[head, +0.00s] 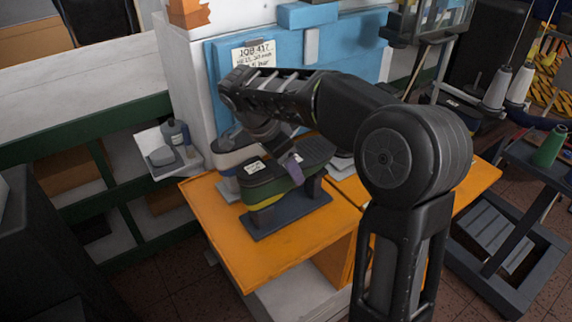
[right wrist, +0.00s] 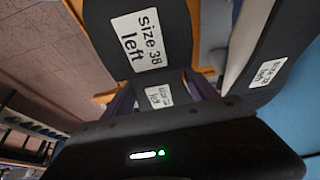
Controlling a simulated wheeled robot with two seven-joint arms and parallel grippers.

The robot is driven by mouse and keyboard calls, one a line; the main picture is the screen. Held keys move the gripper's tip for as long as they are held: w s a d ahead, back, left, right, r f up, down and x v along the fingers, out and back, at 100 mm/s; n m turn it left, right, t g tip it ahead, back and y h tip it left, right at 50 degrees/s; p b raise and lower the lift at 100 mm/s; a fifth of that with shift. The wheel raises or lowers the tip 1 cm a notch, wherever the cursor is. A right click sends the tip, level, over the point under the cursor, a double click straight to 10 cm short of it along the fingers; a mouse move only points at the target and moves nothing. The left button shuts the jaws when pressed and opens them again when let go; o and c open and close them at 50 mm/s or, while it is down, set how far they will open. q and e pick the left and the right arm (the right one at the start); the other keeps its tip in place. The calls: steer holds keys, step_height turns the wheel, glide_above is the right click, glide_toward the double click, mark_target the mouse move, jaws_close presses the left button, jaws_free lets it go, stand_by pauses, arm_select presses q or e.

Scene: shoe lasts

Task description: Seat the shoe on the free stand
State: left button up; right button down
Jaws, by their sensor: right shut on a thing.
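A shoe (head: 272,190) with a dark sole facing up and green and yellow sides is over a dark blue stand (head: 292,218) on the orange table. A post of the stand shows under its right end; whether the shoe is fully down on it I cannot tell. My right gripper (head: 288,166) is shut on the shoe, with a purple finger at its side. In the right wrist view, the sole (right wrist: 165,20) carries a "size 38 left" label, and a smaller label shows between the fingers. My left gripper is not in view.
A grey-blue shoe (head: 232,152) stands close behind on another stand; it also shows with a label in the right wrist view (right wrist: 252,50). The orange table's (head: 215,225) front left is clear. A blue board (head: 225,65) with a job sheet (head: 254,53) rises behind.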

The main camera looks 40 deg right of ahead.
steer(key=shift+f, duration=0.1)
stand_by(0.4)
steer(key=c, duration=0.5)
jaws_free()
steer(key=o, duration=0.3)
steer(key=shift+f, duration=0.1)
